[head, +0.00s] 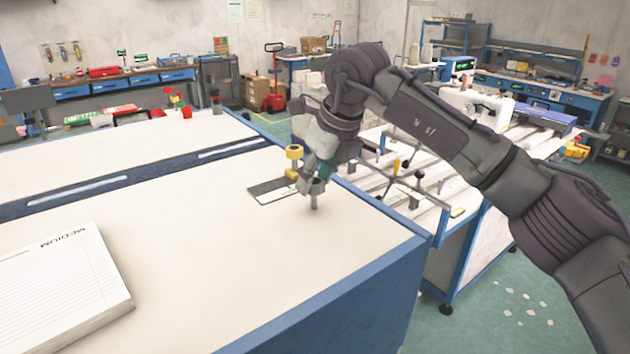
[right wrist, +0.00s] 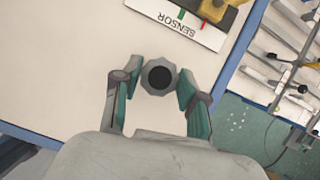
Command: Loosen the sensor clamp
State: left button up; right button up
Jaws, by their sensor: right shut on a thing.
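My right gripper (head: 314,184) reaches down over the white table near its right edge. Its two fingers are shut on a grey many-sided knob with a dark round top (right wrist: 160,77), which sits between the fingertips in the right wrist view. In the head view a grey post (head: 314,200) shows just under the fingers. A yellow clamp part (head: 294,152) stands just left of the gripper, and it also shows at the top of the right wrist view (right wrist: 222,12). It is beside a white plate marked SENSOR (right wrist: 180,22). My left gripper is in neither view.
A pad marked MEDIUM (head: 60,285) lies at the table's front left. A dark slot strip (head: 130,185) crosses the white table (head: 240,250).

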jog(key=shift+d+r+n+y, duration=0.15)
jog(key=shift+n+y, duration=0.15)
jog(key=shift+n, duration=0.6)
jog(key=n+g+p, duration=0.1)
jog(key=n+p, duration=0.1)
jog(key=shift+w+r+n, duration=0.1)
jog(key=shift+n, duration=0.3)
jog(key=n+g+p, duration=0.1)
jog(key=n+p, duration=0.1)
jog(key=n, duration=0.1)
jog(key=shift+g+y, duration=0.4)
jog(key=shift+w+n+g+p, duration=0.1)
jog(key=shift+n+g+p, duration=0.3)
jog(key=shift+n+p, duration=0.55)
jog(key=shift+n, duration=0.35)
jog(key=o, duration=1.1)
jog(key=shift+f, duration=0.2)
